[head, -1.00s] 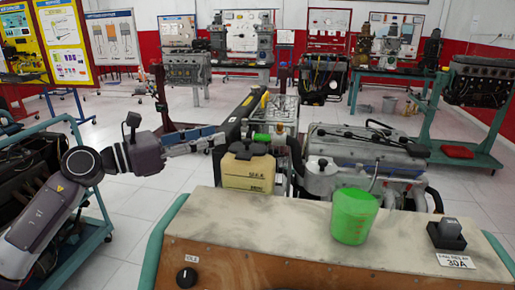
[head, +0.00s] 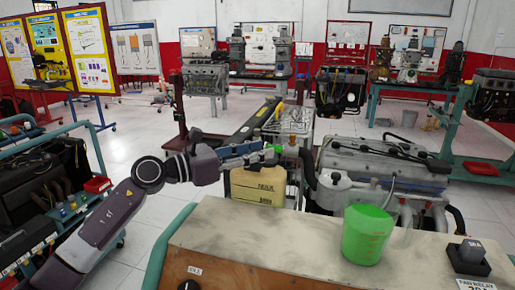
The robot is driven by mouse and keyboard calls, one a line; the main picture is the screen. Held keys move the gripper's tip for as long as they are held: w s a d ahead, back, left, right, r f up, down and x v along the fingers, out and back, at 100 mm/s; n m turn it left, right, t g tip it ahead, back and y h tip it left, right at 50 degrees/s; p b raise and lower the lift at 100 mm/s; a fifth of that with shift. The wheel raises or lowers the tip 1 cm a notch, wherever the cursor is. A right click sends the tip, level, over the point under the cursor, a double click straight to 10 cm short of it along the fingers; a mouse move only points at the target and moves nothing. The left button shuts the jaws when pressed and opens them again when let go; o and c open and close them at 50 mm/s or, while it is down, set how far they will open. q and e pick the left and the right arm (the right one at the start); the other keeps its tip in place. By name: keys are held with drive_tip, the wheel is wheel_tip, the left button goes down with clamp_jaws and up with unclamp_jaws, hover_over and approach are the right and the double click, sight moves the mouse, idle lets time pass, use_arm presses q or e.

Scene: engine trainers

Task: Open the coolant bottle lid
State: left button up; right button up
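The coolant bottle (head: 258,187) is a pale yellow tank behind the bench, left of the engine. My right gripper is not in view.
A green measuring jug (head: 366,236) stands on the bench top (head: 290,245) at the front. A relay block (head: 468,255) sits at the bench's right. The engine (head: 375,165) is close to the bottle's right. A cart (head: 98,185) stands at left.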

use_arm(q)
clamp_jaws()
idle(0.5)
drive_tip(key=shift+r+p, duration=0.2)
drive_tip(key=shift+p, duration=0.35)
drive_tip(key=w+r+n+g+y+p, duration=0.1)
drive_tip(key=p, duration=0.3)
drive_tip(key=n+g+y+p, duration=0.1)
drive_tip(key=p, duration=0.4)
drive_tip(key=shift+w+d+r+n+p, duration=0.15)
drive_tip(key=shift+w+r+n+p, duration=0.15)
drive_tip(key=shift+w+r+n, duration=0.1)
drive_tip(key=shift+w+d+n+g+y+p, duration=0.1)
drive_tip(key=shift+w+n+g+y+p, duration=0.25)
drive_tip(key=shift+p, duration=0.65)
drive_tip(key=shift+w+n+g+y+p, duration=0.1)
drive_tip(key=shift+n+g+y+p, duration=0.25)
drive_tip(key=shift+g+p, duration=0.15)
drive_tip(key=shift+f, duration=0.1)
